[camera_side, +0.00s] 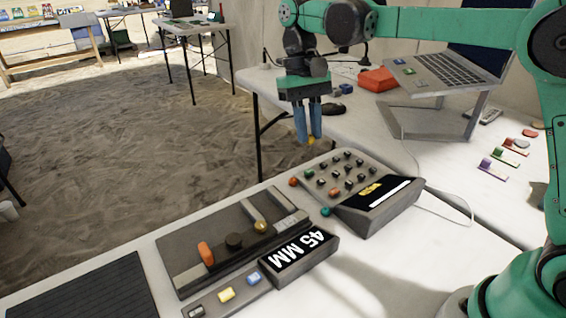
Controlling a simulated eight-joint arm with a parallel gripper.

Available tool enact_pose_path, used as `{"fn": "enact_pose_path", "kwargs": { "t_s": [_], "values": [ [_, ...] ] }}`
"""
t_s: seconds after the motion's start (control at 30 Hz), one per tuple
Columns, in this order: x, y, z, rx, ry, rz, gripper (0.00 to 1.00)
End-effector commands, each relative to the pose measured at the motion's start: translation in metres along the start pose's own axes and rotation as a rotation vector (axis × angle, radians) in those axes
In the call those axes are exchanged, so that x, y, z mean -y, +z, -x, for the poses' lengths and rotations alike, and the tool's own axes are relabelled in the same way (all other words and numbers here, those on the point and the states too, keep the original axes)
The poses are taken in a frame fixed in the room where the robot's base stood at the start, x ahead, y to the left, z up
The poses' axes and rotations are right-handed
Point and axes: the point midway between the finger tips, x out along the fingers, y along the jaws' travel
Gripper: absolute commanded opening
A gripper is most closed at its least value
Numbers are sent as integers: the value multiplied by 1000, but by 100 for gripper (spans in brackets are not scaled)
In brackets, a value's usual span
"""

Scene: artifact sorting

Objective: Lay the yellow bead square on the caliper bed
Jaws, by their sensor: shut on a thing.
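My gripper (308,138) has blue fingers pointing down, shut on a small yellow bead (311,141) that shows at the fingertips. It holds the bead in the air, in the picture above and behind the keypad device. The caliper bed (190,239) is a dark flat unit at lower centre, to the left of and nearer than the gripper. On it are an orange piece (205,254), a dark round knob (234,241), a gold round piece (261,227) and a grey bar (256,210). Most of the bead is hidden between the fingers.
A display reading "45 MM" (299,259) fronts the bed. A keypad device (398,205) stands right of it, with an orange bead (293,181) and teal bead (325,211) near its edge. A laptop on a stand (443,80) and red pouch (378,79) are behind.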

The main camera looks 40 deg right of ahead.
Motion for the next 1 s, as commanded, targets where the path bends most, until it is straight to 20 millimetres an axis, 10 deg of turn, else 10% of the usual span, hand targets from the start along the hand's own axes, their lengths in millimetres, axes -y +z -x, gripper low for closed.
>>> {"fn": "enact_pose_path", "kwargs": {
  "t_s": [0.27,0.6,1.0],
  "values": [
    [127,-12,-28,1,-146,-465,0],
    [273,30,-76,3,-324,-1050,0],
    [332,62,-115,4,-408,-1337,0]
  ]
}}
